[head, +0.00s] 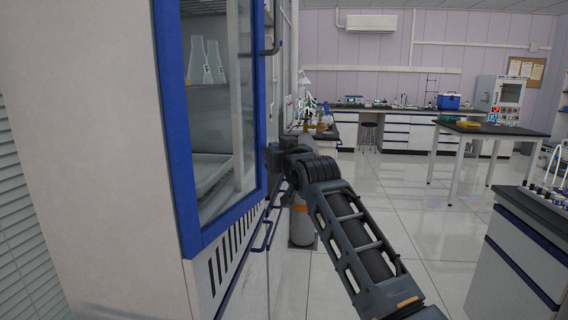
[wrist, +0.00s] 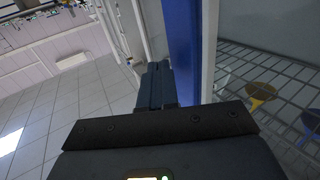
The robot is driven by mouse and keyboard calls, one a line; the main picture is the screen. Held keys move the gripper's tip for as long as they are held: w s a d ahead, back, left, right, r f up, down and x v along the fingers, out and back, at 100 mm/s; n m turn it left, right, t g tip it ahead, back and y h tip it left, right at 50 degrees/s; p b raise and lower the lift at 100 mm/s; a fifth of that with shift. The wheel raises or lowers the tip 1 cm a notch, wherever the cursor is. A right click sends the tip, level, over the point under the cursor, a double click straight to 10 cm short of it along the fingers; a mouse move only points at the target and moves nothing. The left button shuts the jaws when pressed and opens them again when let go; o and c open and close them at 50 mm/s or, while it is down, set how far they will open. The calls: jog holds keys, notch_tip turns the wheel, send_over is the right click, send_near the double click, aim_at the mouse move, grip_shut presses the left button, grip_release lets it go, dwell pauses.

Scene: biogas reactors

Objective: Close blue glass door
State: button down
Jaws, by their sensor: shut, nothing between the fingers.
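The blue-framed glass door (head: 172,110) is on the tall white cabinet at the left of the head view. Glassware shows through its pane. I cannot tell exactly how far the door stands open. My gripper (head: 272,158) is at the right edge of the blue frame, partly hidden behind my wrist. In the wrist view, my gripper (wrist: 155,85) has its fingers together and empty, just left of the blue frame (wrist: 183,45). I cannot tell whether they touch it.
The cabinet's white side (head: 90,130) fills the left. A grey cylinder (head: 301,220) stands on the floor beyond my arm. A dark-topped bench (head: 515,245) is at the right. Open tiled floor lies between. In the wrist view, a wire shelf holds a yellow funnel (wrist: 260,91).

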aim_at(262, 149)
jog(key=shift+w+a+b, duration=0.25)
jog(key=shift+w+a, duration=0.05)
jog(key=shift+a, duration=0.4)
jog(key=shift+w+a+b, duration=0.2)
jog(key=shift+w+a, duration=0.15)
jog(key=shift+a, duration=0.4)
jog(key=shift+w+a+b, duration=0.25)
jog(key=shift+w+a, duration=0.05)
jog(key=shift+a, duration=0.4)
